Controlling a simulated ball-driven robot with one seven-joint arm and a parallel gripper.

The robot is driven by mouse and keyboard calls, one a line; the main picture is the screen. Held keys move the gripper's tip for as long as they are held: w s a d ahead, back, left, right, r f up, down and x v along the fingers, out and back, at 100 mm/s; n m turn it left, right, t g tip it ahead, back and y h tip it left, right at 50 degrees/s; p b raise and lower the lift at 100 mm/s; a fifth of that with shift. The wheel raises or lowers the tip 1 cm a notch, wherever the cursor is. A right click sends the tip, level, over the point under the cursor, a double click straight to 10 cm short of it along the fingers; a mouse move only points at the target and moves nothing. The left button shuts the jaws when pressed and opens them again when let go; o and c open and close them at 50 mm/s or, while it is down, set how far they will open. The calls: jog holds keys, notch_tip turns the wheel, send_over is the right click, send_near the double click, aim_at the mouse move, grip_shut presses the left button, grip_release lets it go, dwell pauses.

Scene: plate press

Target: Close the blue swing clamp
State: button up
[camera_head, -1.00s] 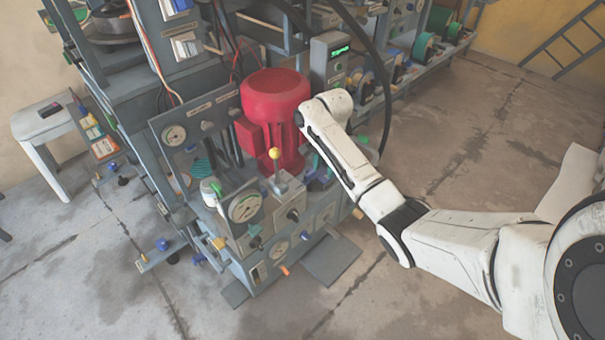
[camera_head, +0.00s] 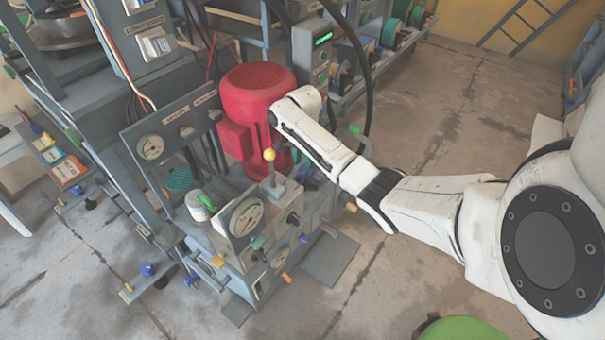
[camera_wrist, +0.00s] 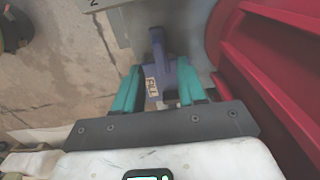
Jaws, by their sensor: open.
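The blue swing clamp (camera_wrist: 158,62) shows in the wrist view as a dark blue lever with a small lettered label. It lies between the two teal fingers of my gripper (camera_wrist: 157,85), which are apart on either side of it. I cannot tell whether either finger touches it. In the head view my arm reaches in beside the red motor, and its own links hide my gripper and this clamp.
The large red motor (camera_head: 254,92) stands close by my arm and fills the right side of the wrist view. A yellow-knobbed lever (camera_head: 269,155) and a round gauge (camera_head: 245,217) stand in front of it. Open concrete floor (camera_head: 425,110) lies to the right.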

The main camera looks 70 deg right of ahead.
aim_at(304, 172)
jog(key=shift+f+b, duration=0.75)
jog(key=shift+f, duration=1.65)
grip_shut()
